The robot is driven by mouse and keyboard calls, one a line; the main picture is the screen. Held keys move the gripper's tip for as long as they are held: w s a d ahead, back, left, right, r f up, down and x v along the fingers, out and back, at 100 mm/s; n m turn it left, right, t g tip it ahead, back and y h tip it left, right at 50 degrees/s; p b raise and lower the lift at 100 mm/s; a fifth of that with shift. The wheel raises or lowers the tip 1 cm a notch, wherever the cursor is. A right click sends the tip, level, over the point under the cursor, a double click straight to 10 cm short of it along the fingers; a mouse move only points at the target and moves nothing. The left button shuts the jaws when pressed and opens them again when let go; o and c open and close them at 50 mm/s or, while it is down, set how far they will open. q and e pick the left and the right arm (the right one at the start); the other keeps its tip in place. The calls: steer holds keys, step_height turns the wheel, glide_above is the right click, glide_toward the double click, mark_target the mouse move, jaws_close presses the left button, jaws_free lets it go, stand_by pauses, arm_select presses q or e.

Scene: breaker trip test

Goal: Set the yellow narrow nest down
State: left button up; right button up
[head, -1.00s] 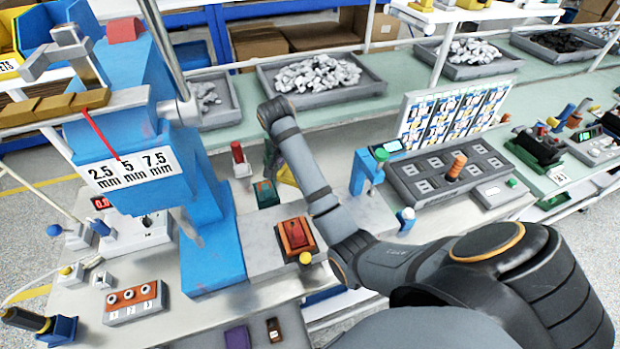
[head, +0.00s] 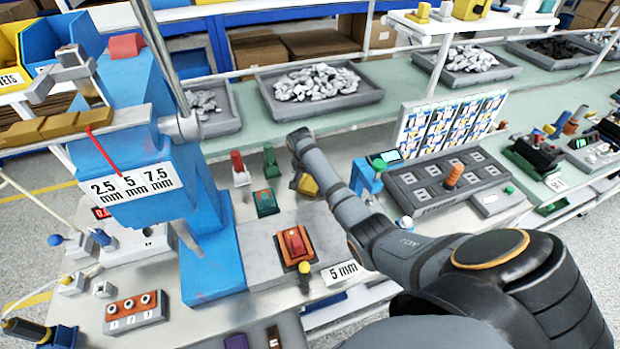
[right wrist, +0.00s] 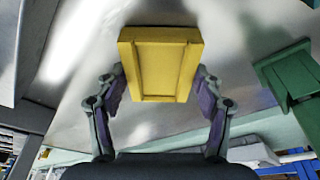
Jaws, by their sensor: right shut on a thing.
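The yellow narrow nest (head: 309,187) is at the right end of the metal worktop, partly hidden by my right arm. In the right wrist view the nest (right wrist: 160,68) is a shallow yellow tray with raised rims, held between the two fingers. My right gripper (right wrist: 160,92) is shut on it, one purple-padded finger on each side. In the head view that gripper (head: 299,182) is small and mostly covered by the forearm. Whether the nest touches the worktop I cannot tell. My left gripper is not in view.
A green block (head: 265,202) and an upright green piece (head: 271,162) stand left of the nest. The red rocker switch (head: 295,245) is nearer. The blue press (head: 205,255) stands left, a blue stand (head: 366,178) right.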

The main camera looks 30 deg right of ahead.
mark_target(306, 189)
steer(key=shift+f, duration=0.1)
steer(key=o, duration=1.4)
steer(key=b+v, duration=0.1)
steer(key=v, duration=1.1)
